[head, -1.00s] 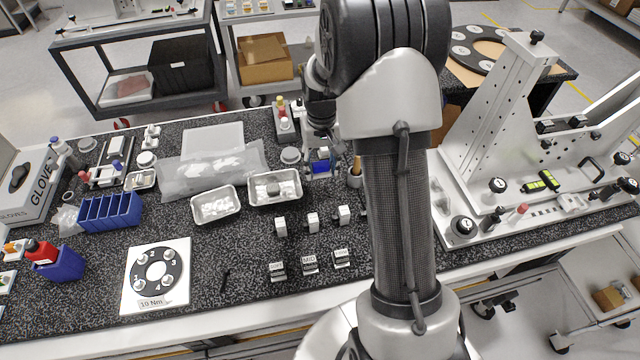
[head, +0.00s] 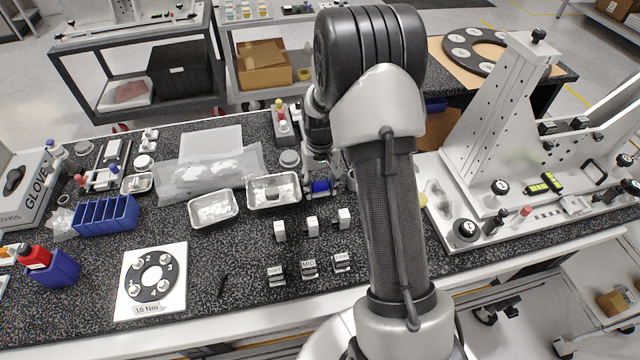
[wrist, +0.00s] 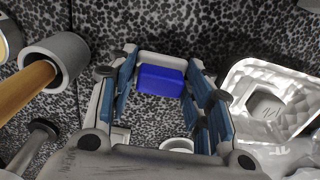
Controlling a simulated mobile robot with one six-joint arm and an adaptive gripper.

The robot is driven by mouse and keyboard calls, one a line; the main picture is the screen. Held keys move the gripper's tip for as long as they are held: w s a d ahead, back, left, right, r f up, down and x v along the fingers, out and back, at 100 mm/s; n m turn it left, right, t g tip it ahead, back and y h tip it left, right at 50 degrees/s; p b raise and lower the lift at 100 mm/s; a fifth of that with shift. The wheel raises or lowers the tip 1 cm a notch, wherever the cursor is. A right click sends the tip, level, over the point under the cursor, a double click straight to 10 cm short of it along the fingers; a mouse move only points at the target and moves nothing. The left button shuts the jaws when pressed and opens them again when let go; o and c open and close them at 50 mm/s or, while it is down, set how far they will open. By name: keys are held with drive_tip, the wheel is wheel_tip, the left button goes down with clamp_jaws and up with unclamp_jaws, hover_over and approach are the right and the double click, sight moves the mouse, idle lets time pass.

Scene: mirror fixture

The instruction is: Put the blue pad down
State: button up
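The blue pad (wrist: 160,80) is a small blue block with a pale edge along its far side. In the wrist view it sits between the tips of my gripper's (wrist: 164,72) two blue-lined fingers, which close on its sides. In the head view the blue pad (head: 321,187) shows low beneath my gripper (head: 322,176), just right of the foil trays and close to the bench top. My arm and gripper partly hide it there. Whether its underside touches the bench cannot be told.
A foil tray (wrist: 235,88) lies close on the right in the wrist view; a grey cup with a wooden handle (wrist: 62,58) stands on the left. Small white blocks (head: 312,223) stand in front.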

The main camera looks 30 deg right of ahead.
drive_tip(key=shift+o, duration=0.5)
drive_tip(key=shift+r, duration=0.15)
wheel_tip(320, 180, up, 12)
drive_tip(key=p, duration=0.3)
wheel_tip(320, 180, up, 10)
drive_tip(key=t, duration=0.1)
hover_over(320, 183)
drive_tip(key=s+a, duration=0.5)
drive_tip(key=s+a+r+n+t, duration=0.1)
drive_tip(key=s+a+r, duration=0.1)
drive_tip(key=s, duration=0.5)
drive_tip(key=s+a+r+n+t, duration=0.1)
drive_tip(key=s+a+r, duration=0.1)
drive_tip(key=s+a, duration=0.2)
drive_tip(key=s+a+r+n+t, duration=0.1)
drive_tip(key=s+a+r, duration=0.2)
drive_tip(key=s, duration=0.7)
drive_tip(key=shift+a+t, duration=0.15)
drive_tip(key=shift+t, duration=0.15)
drive_tip(key=shift+w, duration=0.1)
